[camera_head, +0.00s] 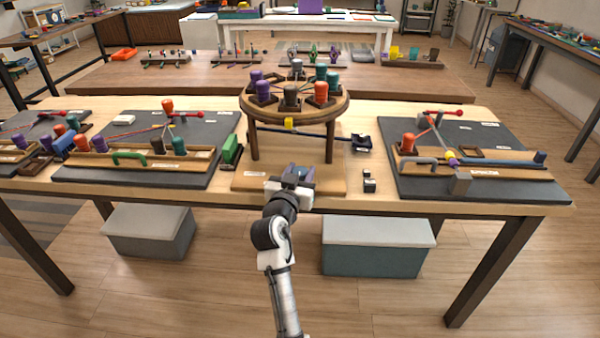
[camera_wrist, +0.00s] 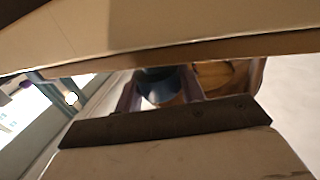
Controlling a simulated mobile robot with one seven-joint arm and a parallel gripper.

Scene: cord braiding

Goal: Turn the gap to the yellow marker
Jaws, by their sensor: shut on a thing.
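A round wooden disc (camera_head: 250,109) stands on posts at the table's middle. Purple, dark, orange and green bobbins stand around its top, with cords running between them. The yellow marker (camera_head: 289,123) sits just under the disc's front edge. I cannot make out the gap clearly. My gripper (camera_head: 299,174) is low in front of the stand, below the disc, near its wooden base (camera_head: 248,180). It is shut on a small blue thing (camera_wrist: 160,88), largely hidden by the gripper.
A dark rod runs under the disc to a dark blue holder (camera_head: 361,143). Dark boards with bobbins and cords lie left (camera_head: 205,127) and right (camera_head: 483,125). A green block (camera_head: 230,150) stands left of the stand.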

